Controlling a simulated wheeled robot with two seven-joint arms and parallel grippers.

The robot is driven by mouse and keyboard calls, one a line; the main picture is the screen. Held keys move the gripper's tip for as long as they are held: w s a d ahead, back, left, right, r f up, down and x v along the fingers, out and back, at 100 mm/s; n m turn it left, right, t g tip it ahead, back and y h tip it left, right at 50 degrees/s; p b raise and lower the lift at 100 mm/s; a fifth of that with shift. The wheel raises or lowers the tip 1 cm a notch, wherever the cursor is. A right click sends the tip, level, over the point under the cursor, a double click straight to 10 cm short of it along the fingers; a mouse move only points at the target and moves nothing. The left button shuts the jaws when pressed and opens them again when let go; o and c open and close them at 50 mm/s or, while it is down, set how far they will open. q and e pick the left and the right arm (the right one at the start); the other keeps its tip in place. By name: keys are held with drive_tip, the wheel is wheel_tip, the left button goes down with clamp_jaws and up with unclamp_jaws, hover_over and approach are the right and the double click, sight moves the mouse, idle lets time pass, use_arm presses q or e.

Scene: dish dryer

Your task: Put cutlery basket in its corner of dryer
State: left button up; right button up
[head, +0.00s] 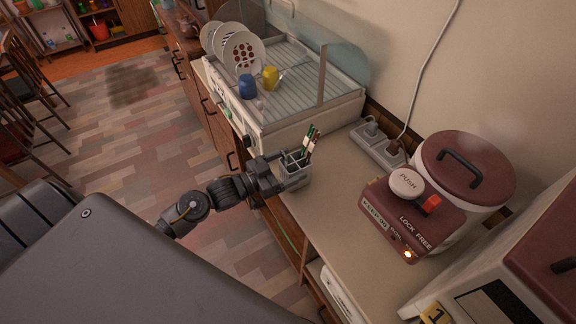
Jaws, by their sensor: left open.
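The cutlery basket (297,176) is a small grey container standing on the counter in front of the dryer's near side. The dish dryer (298,128) is a white unit with a ribbed rack and a clear cover. My right gripper is not in view.
In the dryer stand several plates (243,54), a blue cup (247,86) and a yellow cup (270,78). Bare counter (335,215) lies between.

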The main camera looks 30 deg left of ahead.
use_arm(q)
drive_tip(key=shift+s+a+f, duration=0.2)
drive_tip(key=shift+s, duration=0.1)
drive_tip(key=b+v, duration=0.2)
drive_tip(key=v, duration=0.8)
drive_tip(key=shift+s+d+b, duration=0.25)
drive_tip(key=shift+d+b, duration=0.05)
drive_tip(key=shift+b, duration=0.05)
